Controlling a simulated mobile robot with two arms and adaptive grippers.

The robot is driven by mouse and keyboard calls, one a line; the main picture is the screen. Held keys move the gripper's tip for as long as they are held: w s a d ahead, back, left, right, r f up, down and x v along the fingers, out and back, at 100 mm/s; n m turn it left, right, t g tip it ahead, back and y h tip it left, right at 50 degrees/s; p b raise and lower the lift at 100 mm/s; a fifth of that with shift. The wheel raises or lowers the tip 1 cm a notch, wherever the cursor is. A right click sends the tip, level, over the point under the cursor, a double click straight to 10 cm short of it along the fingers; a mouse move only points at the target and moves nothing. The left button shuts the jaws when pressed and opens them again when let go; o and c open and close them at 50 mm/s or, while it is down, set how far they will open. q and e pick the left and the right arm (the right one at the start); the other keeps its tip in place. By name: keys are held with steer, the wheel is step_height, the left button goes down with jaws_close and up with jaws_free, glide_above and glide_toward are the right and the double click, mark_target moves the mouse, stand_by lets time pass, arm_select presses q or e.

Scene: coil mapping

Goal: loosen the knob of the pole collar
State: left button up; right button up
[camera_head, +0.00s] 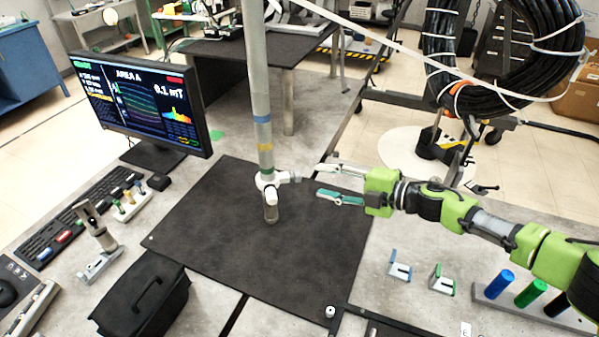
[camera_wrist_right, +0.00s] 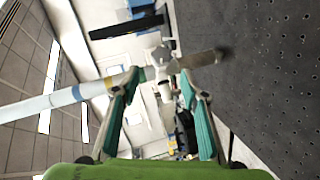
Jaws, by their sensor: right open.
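A grey pole (camera_head: 259,85) with blue and yellow bands stands upright above the black mat in the head view. A white collar (camera_head: 267,180) sits around it near its lower end, with a knob (camera_head: 294,177) sticking out to the right. My right gripper (camera_head: 318,181) reaches in from the right, open, with its fingertips just right of the knob. In the right wrist view, the pole (camera_wrist_right: 65,97) crosses sideways behind the open fingers (camera_wrist_right: 158,79). The collar (camera_wrist_right: 160,57) and the pale knob (camera_wrist_right: 166,92) show between them. My left gripper is not in view.
A black mat (camera_head: 215,245) covers the table's middle. A monitor (camera_head: 140,90) and keyboard (camera_head: 75,215) stand left, a black case (camera_head: 143,295) at front left. Small blue and green brackets (camera_head: 400,270) and coloured cylinders (camera_head: 498,284) are at right. A cable coil (camera_head: 440,50) hangs behind the right arm.

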mark_target(298, 176)
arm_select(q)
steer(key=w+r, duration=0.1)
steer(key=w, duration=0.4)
arm_select(e)
steer(key=x, duration=0.8)
steer(key=shift+w+a+f+p, duration=0.15)
steer(key=shift+w+f+p, duration=0.1)
steer(key=shift+w+p, duration=0.1)
steer(key=shift+w+a, duration=0.1)
steer(key=shift+a, duration=0.1)
steer(key=shift+a+f, duration=0.1)
steer(key=shift+a, duration=0.05)
steer(key=c, duration=1.1)
steer(key=shift+f, duration=0.1)
steer(key=shift+c, duration=0.2)
steer(key=n+t+y+b, duration=0.1)
steer(key=b, duration=0.6)
steer(key=n+t+y+b, duration=0.1)
steer(key=n+y+b, duration=0.1)
steer(key=b, duration=0.5)
steer(key=shift+f, duration=0.25)
steer(key=shift+r+n+b, duration=0.15)
steer(key=shift+n+b, duration=0.25)
steer(key=shift+b, duration=0.1)
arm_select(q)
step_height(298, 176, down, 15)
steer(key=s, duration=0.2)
arm_select(e)
steer(key=shift+r, duration=0.2)
